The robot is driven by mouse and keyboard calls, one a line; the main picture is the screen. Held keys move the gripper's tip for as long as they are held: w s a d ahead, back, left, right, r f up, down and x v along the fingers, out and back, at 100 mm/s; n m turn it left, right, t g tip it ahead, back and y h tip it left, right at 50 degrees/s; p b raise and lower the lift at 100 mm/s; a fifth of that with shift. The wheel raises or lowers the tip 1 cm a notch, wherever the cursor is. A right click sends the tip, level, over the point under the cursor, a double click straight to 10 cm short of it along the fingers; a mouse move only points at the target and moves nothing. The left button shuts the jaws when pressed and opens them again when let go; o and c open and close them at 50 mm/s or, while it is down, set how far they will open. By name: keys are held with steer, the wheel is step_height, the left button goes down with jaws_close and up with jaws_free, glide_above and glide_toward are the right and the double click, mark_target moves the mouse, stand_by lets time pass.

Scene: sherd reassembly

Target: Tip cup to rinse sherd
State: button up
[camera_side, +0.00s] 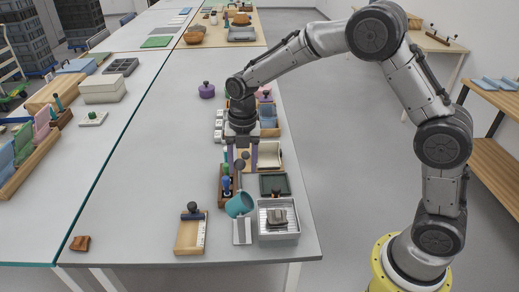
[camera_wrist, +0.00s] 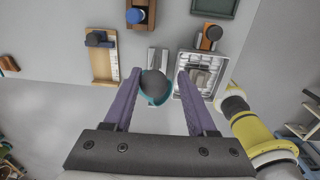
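A teal cup (camera_side: 239,205) stands tilted at a grey stand (camera_side: 242,232) near the table's front edge. In the wrist view the cup (camera_wrist: 157,101) is mostly hidden under a dark grey round knob (camera_wrist: 153,82). My gripper (camera_side: 241,170) is above the cup, pointing down. In the wrist view its purple fingers (camera_wrist: 160,74) are spread on both sides of the knob, with a visible gap on the right. A grey-brown sherd (camera_side: 277,217) lies on a rack in a white tray (camera_side: 279,237), right of the cup. The sherd also shows in the wrist view (camera_wrist: 199,78).
A wooden board with a dark knob and scale (camera_side: 190,237) lies left of the cup. A green tray (camera_side: 274,184) lies behind the white tray.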

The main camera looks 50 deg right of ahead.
steer(key=s+d+r+t+y, duration=0.1)
steer(key=s+d+r, duration=0.2)
steer(key=r, duration=0.1)
steer(key=shift+r, duration=0.15)
stand_by(1.2)
stand_by(0.4)
steer(key=s+d+r+m+t, duration=0.1)
steer(key=s+r+m+t, duration=0.4)
steer(key=s+r, duration=0.8)
steer(key=s+d+f+m, duration=0.1)
steer(key=s+m, duration=0.5)
steer(key=m, duration=0.5)
steer(key=s+d+f+m+h, duration=0.1)
steer(key=s+f+m, duration=0.1)
steer(key=s+m, duration=0.4)
steer(key=shift+s+m+g, duration=0.2)
steer(key=shift+m+g, duration=0.1)
steer(key=shift+m, duration=2.2)
